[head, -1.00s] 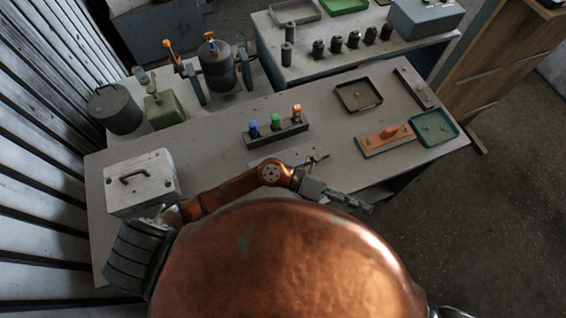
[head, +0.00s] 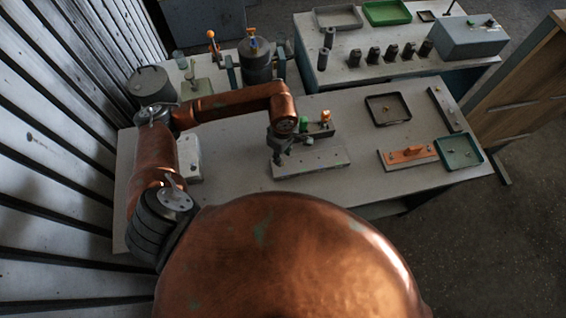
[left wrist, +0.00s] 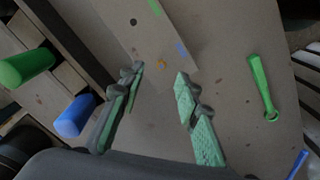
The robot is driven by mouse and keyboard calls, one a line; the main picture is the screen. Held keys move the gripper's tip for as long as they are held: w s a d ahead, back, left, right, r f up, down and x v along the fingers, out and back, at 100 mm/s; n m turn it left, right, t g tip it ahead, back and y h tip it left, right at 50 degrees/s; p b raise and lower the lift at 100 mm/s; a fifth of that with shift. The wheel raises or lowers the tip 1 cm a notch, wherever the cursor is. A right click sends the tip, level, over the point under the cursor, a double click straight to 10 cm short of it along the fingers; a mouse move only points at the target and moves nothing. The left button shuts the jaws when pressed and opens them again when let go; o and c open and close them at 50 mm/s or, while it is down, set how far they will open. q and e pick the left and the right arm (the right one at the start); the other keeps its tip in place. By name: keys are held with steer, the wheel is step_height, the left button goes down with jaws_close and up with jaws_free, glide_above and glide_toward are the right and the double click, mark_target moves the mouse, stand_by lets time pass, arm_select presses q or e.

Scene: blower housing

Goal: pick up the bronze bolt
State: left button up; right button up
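My left gripper (head: 279,154) points down over the pale plate (head: 318,163) on the near table. In the left wrist view its two green-padded fingers (left wrist: 160,98) are apart with nothing between them. A small orange-gold piece (left wrist: 162,64) lies on the plate just beyond the fingertips; it may be the bronze bolt, but it is too small to be sure. Small brass-coloured pieces also show in the dark tray (head: 371,116) and the green tray (head: 443,160). My right gripper is not in view.
Green (left wrist: 27,66) and blue (left wrist: 75,116) handles stand in a block beside the gripper. A green tool (left wrist: 262,88) lies on the table. An orange part (head: 406,154) sits on a base at the right. A white box (head: 190,160) is partly behind my arm.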

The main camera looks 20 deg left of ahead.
mark_target(283, 163)
arm_select(q)
step_height(283, 163, down, 4)
steer(key=shift+s+r+p, duration=0.1)
steer(key=shift+r+p, duration=0.1)
steer(key=shift+p, duration=0.15)
steer(key=shift+f+b, duration=0.25)
steer(key=shift+b, duration=0.3)
stand_by(0.3)
steer(key=shift+c, duration=0.7)
jaws_close()
